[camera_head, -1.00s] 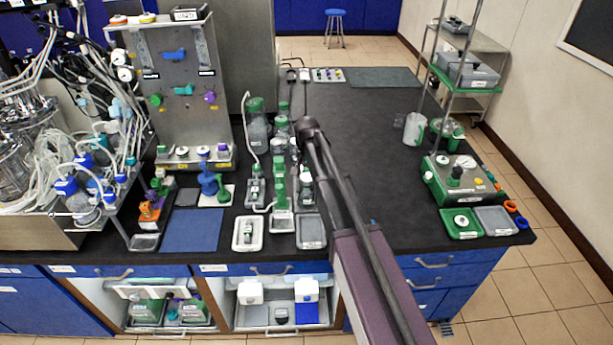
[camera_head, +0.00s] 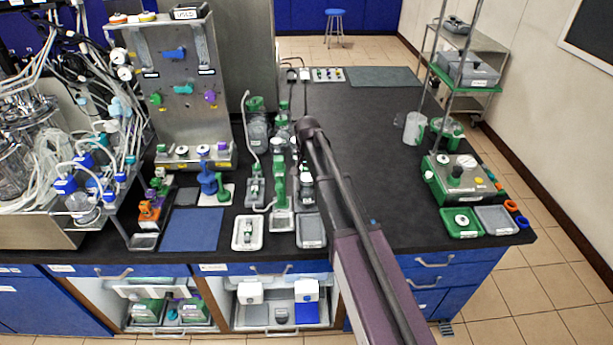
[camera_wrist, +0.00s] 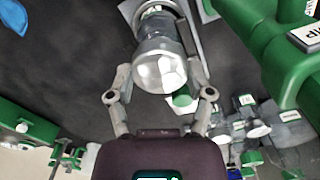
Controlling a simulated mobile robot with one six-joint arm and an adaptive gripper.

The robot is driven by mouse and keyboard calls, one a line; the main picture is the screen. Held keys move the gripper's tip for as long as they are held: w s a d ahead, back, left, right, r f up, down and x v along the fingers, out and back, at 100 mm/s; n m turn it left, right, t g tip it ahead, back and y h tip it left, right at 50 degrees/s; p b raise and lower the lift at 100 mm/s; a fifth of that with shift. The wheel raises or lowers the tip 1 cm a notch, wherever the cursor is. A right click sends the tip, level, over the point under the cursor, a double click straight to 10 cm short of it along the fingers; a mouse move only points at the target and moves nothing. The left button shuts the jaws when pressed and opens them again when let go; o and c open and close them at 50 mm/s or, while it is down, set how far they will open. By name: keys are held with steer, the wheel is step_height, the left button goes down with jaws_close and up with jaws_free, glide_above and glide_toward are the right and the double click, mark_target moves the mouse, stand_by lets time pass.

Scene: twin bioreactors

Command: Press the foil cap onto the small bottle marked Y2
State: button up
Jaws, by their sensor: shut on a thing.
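In the wrist view, a silvery, faceted foil cap (camera_wrist: 160,72) sits between the two fingers of my gripper (camera_wrist: 161,95). My gripper is shut on it. Directly beyond the cap, in line with it, is a grey, glassy round body (camera_wrist: 155,25), which looks like a small bottle. I cannot tell whether the cap is fully seated on it, and no Y2 mark is readable. In the head view my arm reaches over the bench, and my gripper cannot be made out there.
Green fittings crowd the right of the wrist view, close to my gripper. In the head view, green-topped bottles (camera_head: 257,130) stand left of my arm. A grey tray (camera_head: 311,231) lies at the bench front.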

steer(key=o, duration=0.7)
steer(key=shift+r, duration=0.2)
steer(key=shift+r+p, duration=3.35)
steer(key=shift+p, duration=0.15)
jaws_close()
